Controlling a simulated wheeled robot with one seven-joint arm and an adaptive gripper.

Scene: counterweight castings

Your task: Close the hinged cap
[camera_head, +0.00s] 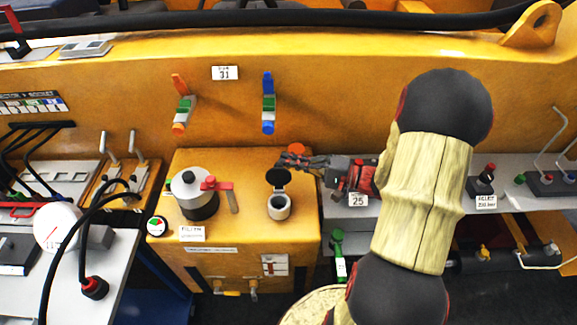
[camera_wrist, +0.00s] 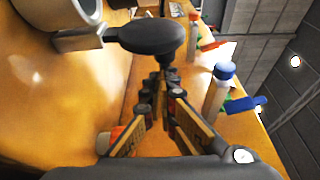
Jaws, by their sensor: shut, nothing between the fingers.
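The hinged cap (camera_head: 279,177) is a black disc standing tilted up at the back of a short white filler neck (camera_head: 279,207). The neck sits on the yellow box, and its dark mouth is uncovered. In the wrist view the cap (camera_wrist: 150,36) lies just beyond the fingertips, with part of the pale neck (camera_wrist: 77,38) at upper left. My gripper (camera_head: 283,160) is behind and slightly above the cap, its fingers together and empty. In the wrist view the fingertips of my gripper (camera_wrist: 163,75) meet close to the cap; I cannot tell whether they touch it.
A silver-lidded pot (camera_head: 195,193) with a red handle (camera_head: 217,184) stands left of the neck. An orange knob (camera_head: 296,149) is close behind my gripper. Green-and-orange (camera_head: 182,105) and blue (camera_head: 268,103) levers stick out from the yellow wall. The box top in front is clear.

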